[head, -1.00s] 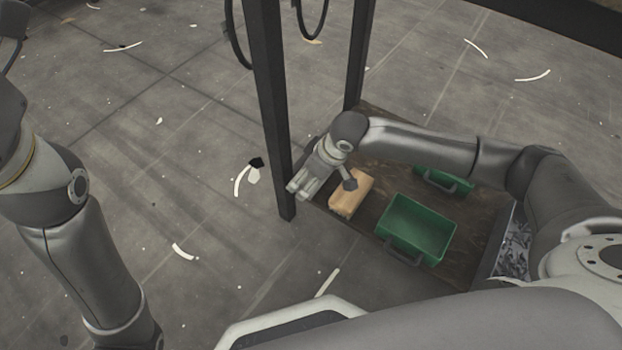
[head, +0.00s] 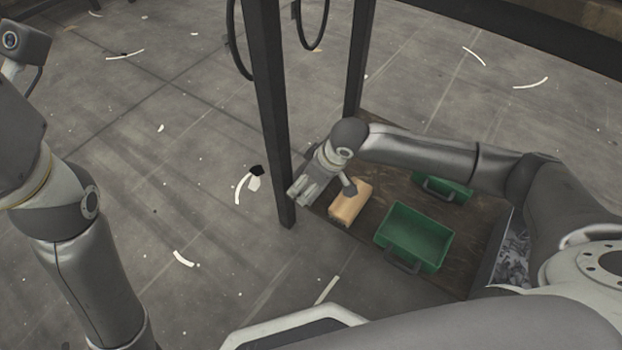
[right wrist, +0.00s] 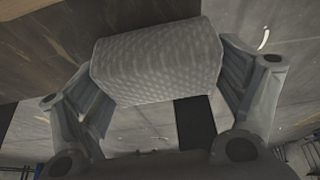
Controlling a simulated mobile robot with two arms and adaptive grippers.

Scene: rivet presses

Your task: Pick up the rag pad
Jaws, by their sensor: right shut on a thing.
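The rag pad (right wrist: 157,62) is a pale grey block with a dimpled surface. In the right wrist view it sits between the two fingers of my right gripper (right wrist: 160,80), which is shut on it. In the head view my right gripper (head: 305,191) is at the left end of the wooden board, close beside the dark post. The pad is hard to make out there against the grey fingers. My left gripper is out of view; only parts of the left arm show.
A tan block (head: 349,203) lies just right of my right gripper on the wooden board (head: 375,225). A green bin (head: 425,232) and another green bin (head: 455,187) stand farther right. The dark post (head: 270,120) rises close on the left.

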